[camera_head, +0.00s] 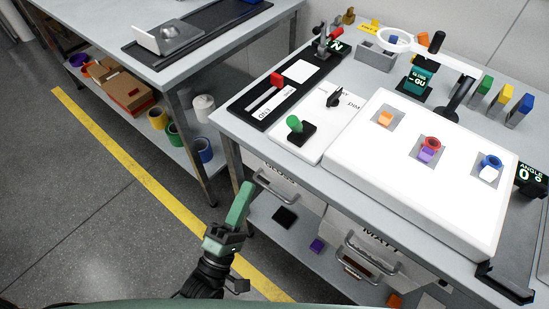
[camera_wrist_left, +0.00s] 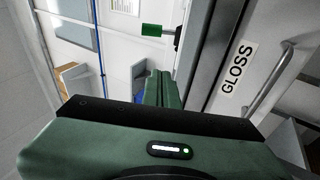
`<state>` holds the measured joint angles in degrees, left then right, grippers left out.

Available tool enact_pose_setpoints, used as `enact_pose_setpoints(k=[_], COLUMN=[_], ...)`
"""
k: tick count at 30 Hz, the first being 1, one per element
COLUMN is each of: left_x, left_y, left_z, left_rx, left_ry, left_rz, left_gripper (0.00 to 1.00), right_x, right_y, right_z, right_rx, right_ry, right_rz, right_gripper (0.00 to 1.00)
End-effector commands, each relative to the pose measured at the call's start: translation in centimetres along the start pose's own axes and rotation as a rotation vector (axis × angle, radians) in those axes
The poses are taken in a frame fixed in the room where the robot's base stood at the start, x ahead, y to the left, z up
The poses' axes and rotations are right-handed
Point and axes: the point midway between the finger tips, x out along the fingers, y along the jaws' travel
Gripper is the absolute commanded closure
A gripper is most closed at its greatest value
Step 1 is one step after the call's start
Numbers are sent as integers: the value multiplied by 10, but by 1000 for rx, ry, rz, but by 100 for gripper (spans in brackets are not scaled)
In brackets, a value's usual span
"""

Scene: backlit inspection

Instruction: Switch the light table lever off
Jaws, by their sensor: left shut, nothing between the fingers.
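The light table (camera_head: 400,190) is at the right in the head view, and its panel is bright white. A lever with a green handle (camera_head: 294,123) stands on a black base (camera_head: 301,136) on the white plate left of the panel. My left gripper (camera_head: 245,188) is shut and empty, in front of the bench edge and the GLOSS drawer, lower left of the lever and apart from it. In the left wrist view its green fingers (camera_wrist_left: 158,90) are together. A green block on a dark stem (camera_wrist_left: 152,30), apparently the lever handle, shows beyond them. My right gripper is out of view.
A black dial (camera_head: 335,97) sits behind the lever. A slider with a red knob (camera_head: 276,79) is to its left. The GLOSS drawer handle (camera_head: 276,187) juts out near my left gripper. Colored pieces lie on the panel. The floor at left is open.

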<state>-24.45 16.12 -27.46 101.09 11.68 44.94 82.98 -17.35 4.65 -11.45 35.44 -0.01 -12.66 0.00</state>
Motion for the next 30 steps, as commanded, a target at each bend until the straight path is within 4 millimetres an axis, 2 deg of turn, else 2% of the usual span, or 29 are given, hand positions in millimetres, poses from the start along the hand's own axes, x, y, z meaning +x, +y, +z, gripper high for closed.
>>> enact_pose_setpoints(k=[4,13,17,20,30], left_x=[3,4,12,28,99], left_y=[16,17,18,20,24], left_z=[3,3,3,3,3], left_rx=[-56,-56,-55,-53,-55], left_ry=[-2,-2,-1,-1,-1], left_rz=[52,52,54,56,55], left_gripper=[100,100,100,100,100], right_x=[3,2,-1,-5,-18], right_y=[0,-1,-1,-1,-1], right_z=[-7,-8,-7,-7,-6], right_rx=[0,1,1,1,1], right_ry=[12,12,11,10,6], right_rz=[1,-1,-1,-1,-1], right_gripper=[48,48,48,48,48])
